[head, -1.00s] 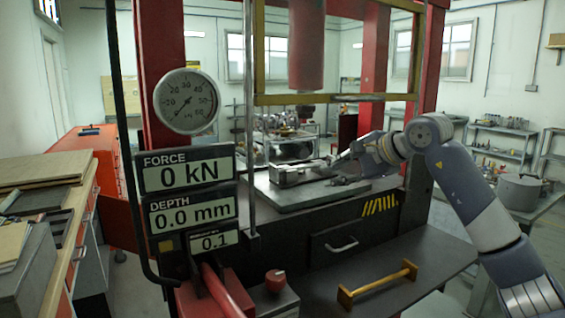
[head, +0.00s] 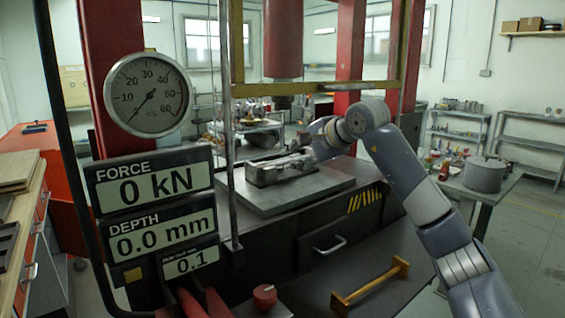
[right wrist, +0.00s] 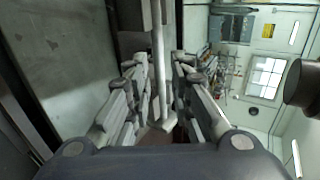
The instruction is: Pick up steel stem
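The steel stem (right wrist: 158,75) shows in the right wrist view as a thin bright rod running down the middle, between the two fingers of my right gripper (right wrist: 162,85). The fingers are apart, with a narrow gap visible on each side of the rod. In the head view my right gripper (head: 312,143) is at the right end of a grey metal block or vise (head: 282,168) on the press plate. The stem is hard to tell from the block there, and the fingertips are small.
The steel plate (head: 250,199) carries the block. Red press columns (head: 350,60) and a yellow frame (head: 300,88) stand close around my arm. The press ram (head: 283,40) hangs above. A brass-coloured handle bar (head: 370,284) lies in front, and a gauge (head: 148,95) is left.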

